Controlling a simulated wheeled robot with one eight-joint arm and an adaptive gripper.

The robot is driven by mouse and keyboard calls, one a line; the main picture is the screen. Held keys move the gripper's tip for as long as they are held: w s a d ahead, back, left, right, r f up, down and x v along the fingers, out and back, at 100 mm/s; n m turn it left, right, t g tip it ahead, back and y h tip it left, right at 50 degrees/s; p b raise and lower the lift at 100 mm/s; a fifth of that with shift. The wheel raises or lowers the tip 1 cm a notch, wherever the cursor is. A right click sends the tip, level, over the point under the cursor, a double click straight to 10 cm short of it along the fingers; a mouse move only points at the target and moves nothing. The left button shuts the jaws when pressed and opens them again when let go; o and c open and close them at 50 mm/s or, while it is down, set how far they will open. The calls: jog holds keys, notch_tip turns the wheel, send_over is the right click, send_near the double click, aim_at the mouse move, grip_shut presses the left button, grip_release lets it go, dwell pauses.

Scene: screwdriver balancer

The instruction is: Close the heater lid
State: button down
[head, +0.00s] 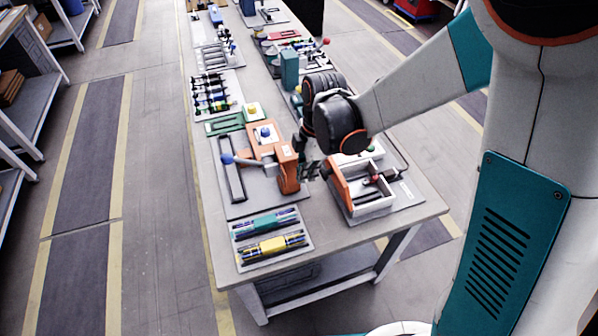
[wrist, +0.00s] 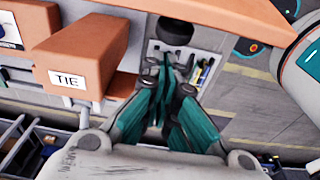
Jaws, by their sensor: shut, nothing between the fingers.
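My gripper (head: 312,170) is shut and empty, low over the table between an orange unit and an open orange-and-white box. In the wrist view its teal fingers (wrist: 164,72) are together. The orange unit (head: 288,172) has a grey arm with a blue knob (head: 227,159) reaching out to the left. The open box (head: 372,208) holds dark tools. In the wrist view an orange block labelled TIE (wrist: 68,78) is left of the fingers, under an orange top edge. I cannot tell for certain which part is the heater lid.
A tray with teal and yellow tool holders (head: 270,236) lies at the near table end. A row of black-handled tools (head: 210,95) lies farther back on the left. A black round part (wrist: 175,30) is beyond the fingertips. The floor left of the table is clear.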

jog(key=shift+w+d+r, duration=0.15)
jog(key=shift+w+d, duration=0.05)
jog(key=shift+d, duration=0.35)
jog(key=shift+d+r, duration=0.1)
